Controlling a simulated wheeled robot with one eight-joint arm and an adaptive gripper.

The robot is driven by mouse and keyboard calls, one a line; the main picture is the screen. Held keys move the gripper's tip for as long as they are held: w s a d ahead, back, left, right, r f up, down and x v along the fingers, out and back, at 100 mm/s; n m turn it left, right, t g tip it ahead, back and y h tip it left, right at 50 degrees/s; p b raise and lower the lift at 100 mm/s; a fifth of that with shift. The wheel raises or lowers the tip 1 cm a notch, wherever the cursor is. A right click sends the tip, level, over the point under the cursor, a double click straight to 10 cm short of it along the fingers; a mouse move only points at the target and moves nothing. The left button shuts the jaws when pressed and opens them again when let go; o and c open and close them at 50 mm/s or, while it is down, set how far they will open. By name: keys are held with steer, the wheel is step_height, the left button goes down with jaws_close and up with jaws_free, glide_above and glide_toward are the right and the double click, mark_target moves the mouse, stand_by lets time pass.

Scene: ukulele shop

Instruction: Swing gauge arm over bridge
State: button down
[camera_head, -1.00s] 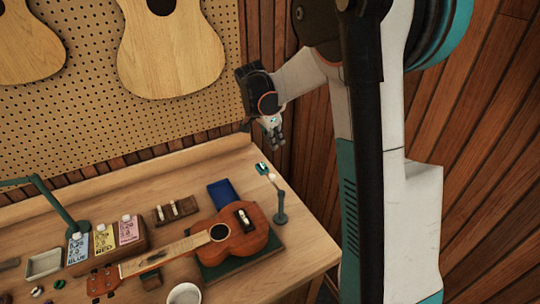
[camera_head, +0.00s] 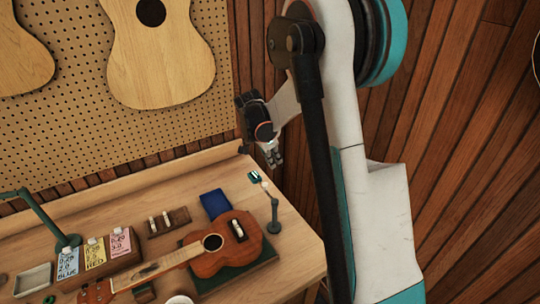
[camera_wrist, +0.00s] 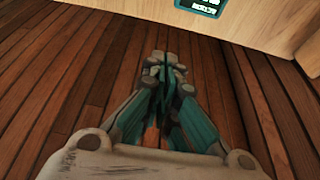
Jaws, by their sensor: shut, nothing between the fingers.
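The ukulele (camera_head: 208,262) lies on a dark green mat (camera_head: 262,257) on the workbench, neck to the left. Its bridge (camera_head: 238,230) sits on the body near the right end. The gauge stands on a dark post (camera_head: 273,218) right of the body. Its thin gauge arm (camera_head: 266,188) slants up and left to a small teal head (camera_head: 255,176), beyond the ukulele and not over the bridge. My gripper (camera_head: 274,160) is shut and empty, hanging above and behind the gauge head, apart from it. In the wrist view my closed fingers (camera_wrist: 165,62) point over the wooden floor.
A blue cloth or pad (camera_head: 215,203) and a small wooden block with pegs (camera_head: 168,221) lie behind the ukulele. In the wrist view a teal-framed dark panel (camera_wrist: 203,6) is cut off at the top.

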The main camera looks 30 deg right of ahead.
mark_target(263, 188)
steer(key=a+f, duration=0.1)
steer(key=f, duration=0.1)
steer(key=a+f, duration=0.1)
steer(key=f, duration=0.1)
steer(key=shift+a, duration=0.3)
steer(key=shift+a, duration=0.1)
